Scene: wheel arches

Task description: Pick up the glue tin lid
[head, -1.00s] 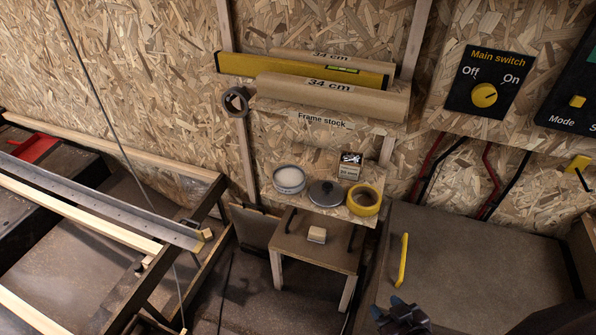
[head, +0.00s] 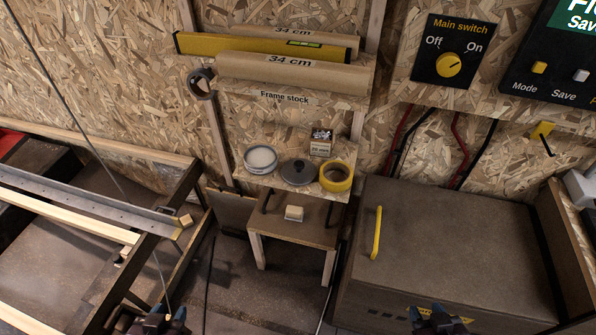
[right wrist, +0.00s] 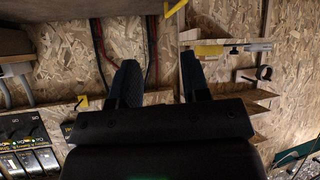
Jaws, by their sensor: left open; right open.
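The glue tin lid (head: 298,171) is a dark grey round lid with a knob. In the head view it lies on the small wooden shelf (head: 290,190), between the open glue tin (head: 260,159) with pale contents and a yellow tape roll (head: 336,176). My left gripper (head: 160,318) is at the bottom edge, left of centre, open and well below the shelf. My right gripper (head: 436,318) is at the bottom right, in front of the brown cabinet, open and away from the lid. It also shows in the right wrist view (right wrist: 160,85), empty, with its fingers apart.
A small box (head: 320,143) stands behind the lid. A brown cabinet (head: 450,240) with a yellow handle (head: 376,233) stands right. Floor between is partly open.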

